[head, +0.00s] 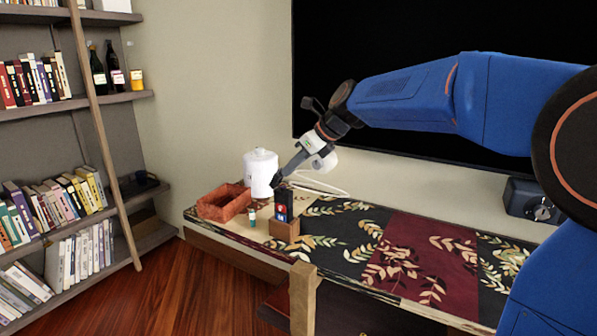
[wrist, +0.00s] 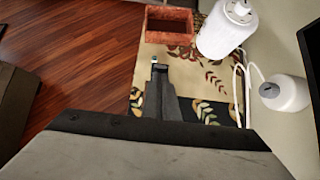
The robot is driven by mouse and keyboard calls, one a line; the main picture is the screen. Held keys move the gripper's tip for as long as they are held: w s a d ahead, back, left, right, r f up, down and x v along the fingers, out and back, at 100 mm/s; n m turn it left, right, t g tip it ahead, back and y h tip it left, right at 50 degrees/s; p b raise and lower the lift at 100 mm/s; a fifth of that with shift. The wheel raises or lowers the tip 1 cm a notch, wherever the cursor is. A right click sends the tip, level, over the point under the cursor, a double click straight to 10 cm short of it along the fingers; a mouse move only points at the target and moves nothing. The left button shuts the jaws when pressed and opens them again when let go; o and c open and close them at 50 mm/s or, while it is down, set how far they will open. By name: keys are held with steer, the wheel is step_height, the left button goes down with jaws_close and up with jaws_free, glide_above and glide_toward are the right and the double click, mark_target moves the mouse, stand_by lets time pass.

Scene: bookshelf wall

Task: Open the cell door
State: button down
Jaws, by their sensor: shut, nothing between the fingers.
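I cannot clearly pick out a cell door. A small dark upright panel with a blue and red mark (head: 283,205) stands on a brown wooden block (head: 284,230) on the patterned bench top (head: 335,232). My gripper (head: 276,183) is shut and empty, pointing down just above and beside this panel; I cannot tell whether they touch. In the wrist view my gripper's dark fingers (wrist: 157,72) hide what lies under them. A small teal-topped item (head: 252,216) stands left of the block; it also shows beyond the fingertips in the wrist view (wrist: 154,60).
A reddish open box (head: 222,203) and a white canister (head: 260,172) stand at the bench's left end. A thin white looped frame (head: 318,185) lies behind the block. A dark box with a round fitting (head: 532,202) is at the right. The bench's middle is clear.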

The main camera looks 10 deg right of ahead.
steer(key=shift+w+a+r+g+h, duration=0.25)
steer(key=shift+a+g+h, duration=0.05)
steer(key=shift+a+h, duration=0.1)
stand_by(0.5)
steer(key=shift+w+a+r+g+h, duration=0.2)
steer(key=shift+a+g+h, duration=0.1)
steer(key=shift+w+a+r+g+h, duration=0.2)
steer(key=shift+w+a+g+h, duration=0.2)
steer(key=shift+w+a+h, duration=0.15)
steer(key=shift+w+a+r, duration=0.15)
steer(key=shift+w+a, duration=0.5)
steer(key=shift+a, duration=0.3)
steer(key=shift+w+a, duration=0.6)
steer(key=shift+a, duration=0.2)
